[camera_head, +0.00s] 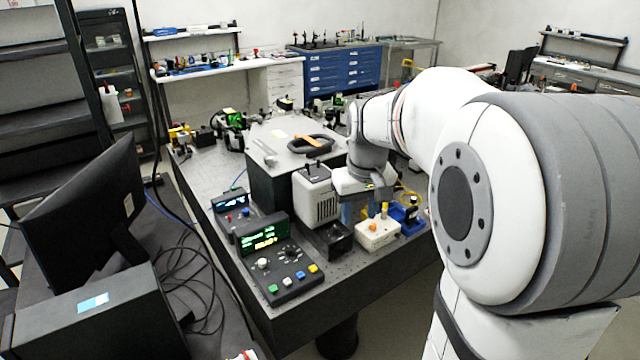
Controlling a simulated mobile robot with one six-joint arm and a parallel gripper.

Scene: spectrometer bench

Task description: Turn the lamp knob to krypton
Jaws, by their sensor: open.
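A white box (378,234) with an orange knob or cap (373,227) sits farther right. Labels are too small to read, so I cannot tell which knob is the lamp knob or where it points. My gripper (357,212) is open, pointing down between the grey-white ventilated housing (318,199) and the white box. Its fingertips are partly hidden, and I see nothing held.
A small black open box (336,239) stands close below my gripper. A blue device (405,218) is right of the white box. A monitor (85,220) and loose cables are at left.

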